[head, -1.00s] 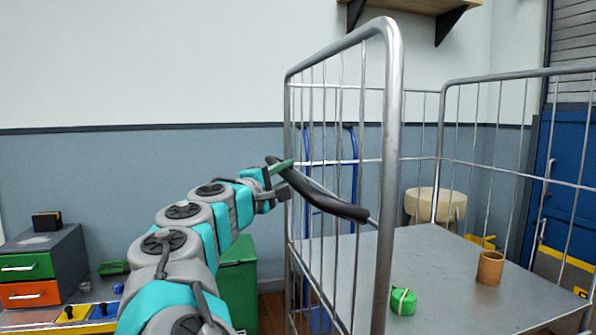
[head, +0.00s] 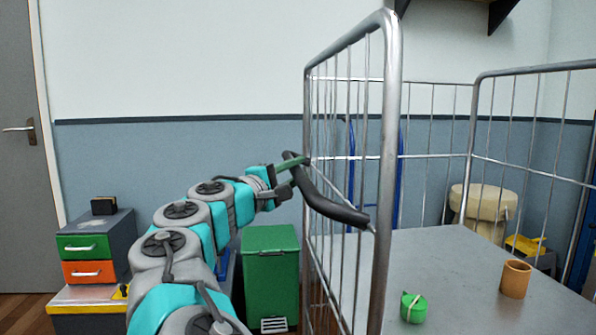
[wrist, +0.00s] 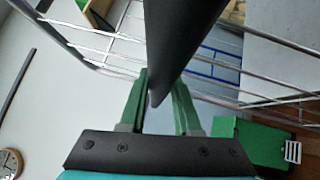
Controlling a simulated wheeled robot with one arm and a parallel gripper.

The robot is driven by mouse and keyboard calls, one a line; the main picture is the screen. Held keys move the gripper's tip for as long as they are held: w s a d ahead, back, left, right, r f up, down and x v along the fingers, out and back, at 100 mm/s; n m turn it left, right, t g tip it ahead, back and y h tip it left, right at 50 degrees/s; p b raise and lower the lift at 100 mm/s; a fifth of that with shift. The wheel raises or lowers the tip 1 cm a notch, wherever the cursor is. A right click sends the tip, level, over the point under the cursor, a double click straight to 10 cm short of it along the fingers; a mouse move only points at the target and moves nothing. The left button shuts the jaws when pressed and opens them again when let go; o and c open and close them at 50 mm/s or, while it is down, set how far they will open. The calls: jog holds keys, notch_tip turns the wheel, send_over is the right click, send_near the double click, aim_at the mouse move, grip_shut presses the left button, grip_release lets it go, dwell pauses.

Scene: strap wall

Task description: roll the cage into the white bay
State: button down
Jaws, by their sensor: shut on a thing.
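The cage (head: 390,150) is a tall metal roll cage with wire sides and a grey deck (head: 450,270), filling the right half of the head view. A black handle bar (head: 330,206) sits on its near left side. My gripper (head: 291,164) is shut on the handle near its far end. In the wrist view the green fingers (wrist: 158,105) stand on both sides of the black handle (wrist: 175,40). A green tied bundle (head: 413,307) and a brown cup (head: 515,279) are on the deck. I cannot make out the white bay.
A green bin (head: 270,275) stands just left of the cage. A drawer unit (head: 95,250) with green and orange drawers is at the left, near a grey door (head: 18,130). A blue hand truck (head: 398,180) and a cream stool (head: 480,208) stand behind the cage.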

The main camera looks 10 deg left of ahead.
jog(key=c, duration=0.6)
grip_release()
jog(key=shift+a, duration=0.25)
jog(key=v, duration=0.8)
jog(key=shift+d+f+b, duration=0.1)
jog(key=shift+b, duration=0.3)
